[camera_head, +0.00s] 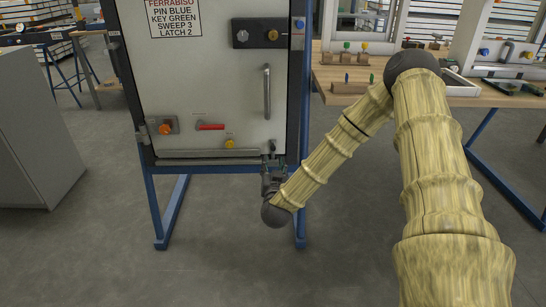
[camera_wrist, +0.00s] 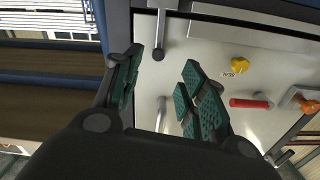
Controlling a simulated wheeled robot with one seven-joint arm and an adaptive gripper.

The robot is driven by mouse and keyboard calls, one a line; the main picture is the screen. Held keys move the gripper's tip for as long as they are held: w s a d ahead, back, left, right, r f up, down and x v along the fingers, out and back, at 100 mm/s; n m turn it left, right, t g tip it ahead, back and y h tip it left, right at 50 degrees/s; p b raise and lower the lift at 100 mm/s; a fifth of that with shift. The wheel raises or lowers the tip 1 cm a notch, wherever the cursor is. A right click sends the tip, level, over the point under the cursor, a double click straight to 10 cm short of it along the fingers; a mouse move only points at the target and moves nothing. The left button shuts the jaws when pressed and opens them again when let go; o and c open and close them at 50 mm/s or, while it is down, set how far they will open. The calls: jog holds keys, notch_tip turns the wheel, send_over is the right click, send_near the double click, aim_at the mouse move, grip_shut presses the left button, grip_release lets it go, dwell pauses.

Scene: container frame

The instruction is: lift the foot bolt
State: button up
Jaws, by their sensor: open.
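The foot bolt shows in the wrist view as a short grey metal rod (camera_wrist: 160,35) with a rounded end, at the edge of the pale door panel. In the head view the foot bolt (camera_head: 271,148) is at the lower right corner of the door, partly hidden by my gripper. My gripper (camera_wrist: 163,60) is open, with green-padded fingers. In the wrist view the rod shows between the two fingertips, beyond them; contact cannot be told. In the head view my gripper (camera_head: 270,168) is just below the door's lower right corner.
The door (camera_head: 210,70) has a vertical handle (camera_head: 267,92), a red lever (camera_head: 210,127), a yellow knob (camera_head: 229,143) and an orange knob (camera_head: 165,129). A blue frame (camera_head: 301,205) stands beside my gripper. A wooden workbench (camera_head: 345,72) is at the right. Floor in front is clear.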

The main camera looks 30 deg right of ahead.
aim_at(273, 150)
jog(key=b+x, duration=0.2)
jog(key=x, duration=0.9)
jog(key=shift+s+d+r+b, duration=0.1)
jog(key=shift+b, duration=0.3)
grip_shut()
